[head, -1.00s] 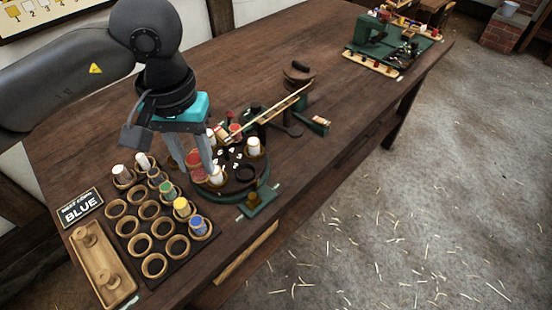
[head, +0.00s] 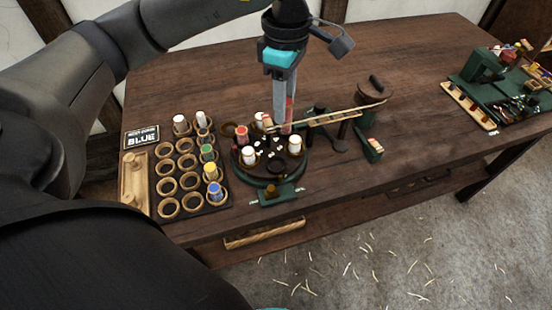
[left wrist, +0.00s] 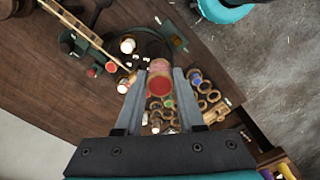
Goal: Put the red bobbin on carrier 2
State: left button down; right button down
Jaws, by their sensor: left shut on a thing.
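My left gripper (head: 284,128) points down over the back right of the round green carrier machine (head: 266,182). It is shut on a red bobbin (head: 289,112), which also shows between the fingers in the left wrist view (left wrist: 158,86). I cannot tell whether this bobbin touches a carrier. Another red bobbin (head: 241,132) stands at the machine's left side. White bobbins (head: 248,155) (head: 295,145) stand at its front left and right. An empty ring (head: 277,169) is at the front. I cannot make out carrier numbers. My right gripper is not in view.
A rack of wooden rings (head: 165,187) with white, green, yellow and blue bobbins stands left of the machine, beside a wooden tray (head: 133,178) and a BLUE sign (head: 142,137). A long wooden arm (head: 330,118) reaches right. A green machine (head: 487,82) stands far right.

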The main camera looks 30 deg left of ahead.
pick_arm(q)
jog(key=f+n, duration=0.2)
jog(key=f, duration=0.3)
jog(key=a+f+n, duration=0.1)
jog(key=f+n, duration=0.2)
jog(key=f, duration=0.1)
jog(key=w+a+f+n, duration=0.1)
jog(key=f+n, duration=0.1)
jog(key=f, duration=0.3)
jog(key=shift+w+a+f, duration=0.1)
jog(key=shift+a+f, duration=0.15)
jog(key=shift+f, duration=0.1)
jog(key=shift+f+b, duration=0.5)
jog(key=shift+f, duration=1.6)
jog(key=c, duration=0.8)
grip_release()
jog(key=shift+f, duration=0.1)
notch_tip(320, 180, up, 12)
jog(key=p, duration=0.1)
jog(key=shift+r, duration=0.2)
